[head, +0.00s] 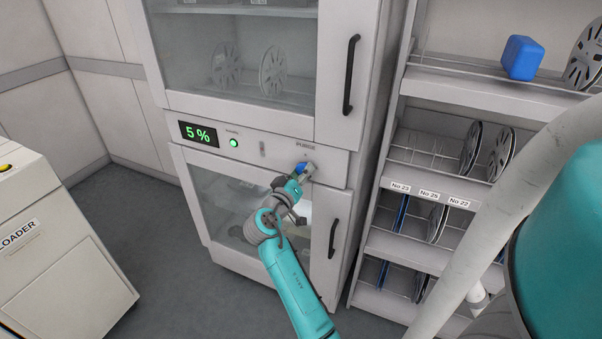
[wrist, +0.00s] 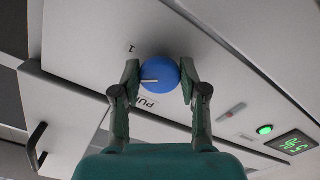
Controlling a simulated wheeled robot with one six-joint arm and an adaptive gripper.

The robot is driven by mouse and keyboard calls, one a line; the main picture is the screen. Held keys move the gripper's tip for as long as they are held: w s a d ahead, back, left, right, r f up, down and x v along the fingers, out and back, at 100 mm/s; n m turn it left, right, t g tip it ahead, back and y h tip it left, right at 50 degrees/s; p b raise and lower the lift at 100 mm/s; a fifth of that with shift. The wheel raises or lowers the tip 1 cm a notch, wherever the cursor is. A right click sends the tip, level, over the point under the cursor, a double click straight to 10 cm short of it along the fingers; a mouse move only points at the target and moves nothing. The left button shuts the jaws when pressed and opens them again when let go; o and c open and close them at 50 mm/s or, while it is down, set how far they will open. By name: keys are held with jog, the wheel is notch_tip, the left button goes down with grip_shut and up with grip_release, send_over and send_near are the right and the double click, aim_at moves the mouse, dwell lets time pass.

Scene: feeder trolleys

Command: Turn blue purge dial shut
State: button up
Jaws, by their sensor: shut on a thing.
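The blue purge dial (head: 301,168) sits on the white cabinet's control panel, under a small PURGE label. In the wrist view the round dial (wrist: 160,86) shows a white pointer line, aimed left in that picture. My gripper (head: 303,174) reaches the panel from below. In the wrist view my gripper (wrist: 160,88) has one finger on each side of the dial, shut on it. A small "I" mark is printed on the panel, up and left of the dial in the wrist view. The PURGE label is partly hidden by the dial and a finger.
The panel also has a green 5% display (head: 198,134), a green lamp (head: 234,143) and a small slot-like part (head: 262,149). Black door handles (head: 351,75) stand out above and below the panel. A reel rack (head: 430,190) is at right, a loader box (head: 50,250) at left.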

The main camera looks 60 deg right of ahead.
jog(key=n, duration=0.5)
jog(key=shift+n, duration=0.3)
jog(key=n, duration=0.5)
jog(key=shift+r, duration=0.1)
jog(key=shift+n, duration=0.4)
jog(key=o, duration=1.1)
jog(key=a, duration=0.8)
jog(key=s+a, duration=0.1)
jog(key=a, duration=0.3)
